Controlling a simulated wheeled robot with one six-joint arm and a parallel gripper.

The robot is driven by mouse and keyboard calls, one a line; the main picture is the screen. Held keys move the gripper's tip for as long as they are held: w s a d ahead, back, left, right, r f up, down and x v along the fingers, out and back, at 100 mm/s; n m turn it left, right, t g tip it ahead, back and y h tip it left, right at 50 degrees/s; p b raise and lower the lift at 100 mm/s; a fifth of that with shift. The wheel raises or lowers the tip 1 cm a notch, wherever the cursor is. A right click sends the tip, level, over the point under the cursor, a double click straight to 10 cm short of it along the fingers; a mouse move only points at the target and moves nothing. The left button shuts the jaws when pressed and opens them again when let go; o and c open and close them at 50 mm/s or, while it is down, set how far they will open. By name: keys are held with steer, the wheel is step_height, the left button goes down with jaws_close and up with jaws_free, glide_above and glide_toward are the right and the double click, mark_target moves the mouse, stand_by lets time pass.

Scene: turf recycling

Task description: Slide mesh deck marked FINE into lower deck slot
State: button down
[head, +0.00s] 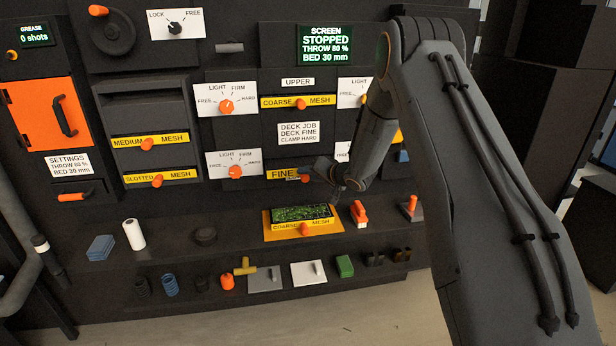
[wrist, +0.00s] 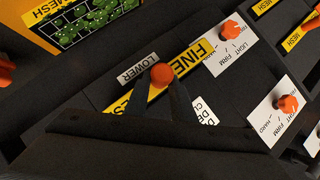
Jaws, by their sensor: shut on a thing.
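The mesh deck marked FINE (head: 280,174) shows its yellow front strip at the lower deck slot, below the job card. Its strip (wrist: 200,52) lies beside the LOWER label (wrist: 138,68) in the wrist view. My gripper (head: 308,177) is shut on the deck's orange knob (wrist: 161,75), its two dark fingers on either side. The strip looks close to the panel face, but I cannot tell how deep the deck sits. My gripper hides the right part of the strip in the head view.
The left lower clamp dial (head: 235,170) is beside the slot; my arm partly covers the right dials. A COARSE deck (head: 273,235) with green bits lies on the shelf below. Another COARSE deck (head: 283,103) fills the upper slot. An orange-handled tool (head: 359,213) stands near my gripper.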

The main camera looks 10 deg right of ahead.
mark_target(305, 164)
steer(key=shift+w+r+b, duration=0.1)
steer(key=shift+w+b, duration=1.1)
steer(key=shift+w, duration=1.95)
steer(key=c, duration=1.4)
jaws_free()
steer(key=shift+c, duration=0.2)
steer(key=shift+f, duration=0.2)
steer(key=b+v, duration=0.2)
steer(key=v, duration=0.6)
steer(key=shift+r, duration=0.15)
